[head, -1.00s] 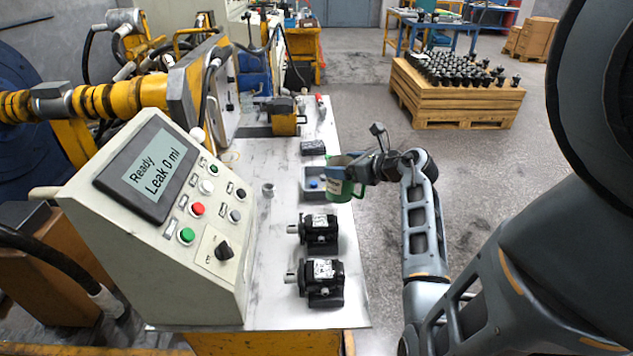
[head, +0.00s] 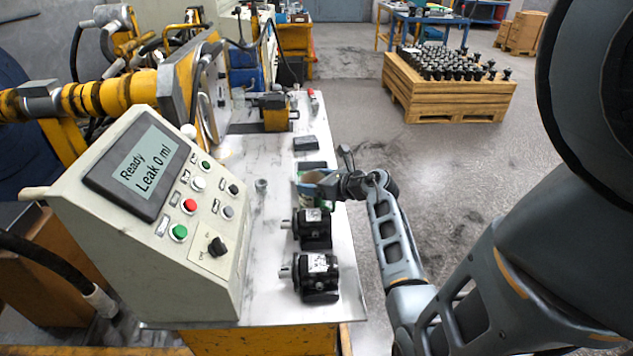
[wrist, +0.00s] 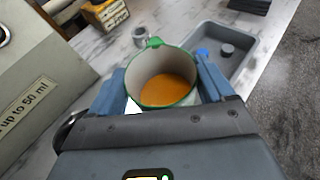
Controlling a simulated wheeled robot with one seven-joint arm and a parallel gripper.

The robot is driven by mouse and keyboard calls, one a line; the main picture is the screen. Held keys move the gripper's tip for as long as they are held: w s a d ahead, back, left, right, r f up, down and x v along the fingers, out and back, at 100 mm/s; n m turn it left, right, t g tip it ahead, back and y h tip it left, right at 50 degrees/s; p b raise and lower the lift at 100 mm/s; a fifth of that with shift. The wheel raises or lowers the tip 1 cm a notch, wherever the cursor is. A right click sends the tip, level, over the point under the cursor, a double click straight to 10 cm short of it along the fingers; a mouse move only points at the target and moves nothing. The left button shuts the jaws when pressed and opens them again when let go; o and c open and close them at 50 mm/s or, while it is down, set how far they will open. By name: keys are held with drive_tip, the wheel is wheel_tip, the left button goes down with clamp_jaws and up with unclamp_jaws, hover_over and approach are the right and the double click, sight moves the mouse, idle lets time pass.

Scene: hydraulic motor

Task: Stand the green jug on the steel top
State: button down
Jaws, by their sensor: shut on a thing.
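The green jug (head: 308,193) is in my gripper (head: 320,185), over the steel top (head: 270,245) and behind the two black motors in the head view. In the wrist view the jug (wrist: 163,62) has a green rim and pale inside, with orange liquid in it. The fingers of my gripper (wrist: 160,84) are on either side of the jug, shut on it. It looks about upright. The jug's base is hidden, so I cannot tell if it touches the top.
A grey tray (wrist: 241,62) with a blue piece lies close beside the jug. A small metal cup (head: 261,186) stands to the left. Two black motors (head: 313,228) (head: 317,275) stand in front. The control box (head: 165,215) fills the left side.

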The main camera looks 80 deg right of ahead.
unclamp_jaws()
drive_tip(key=shift+f, duration=0.1)
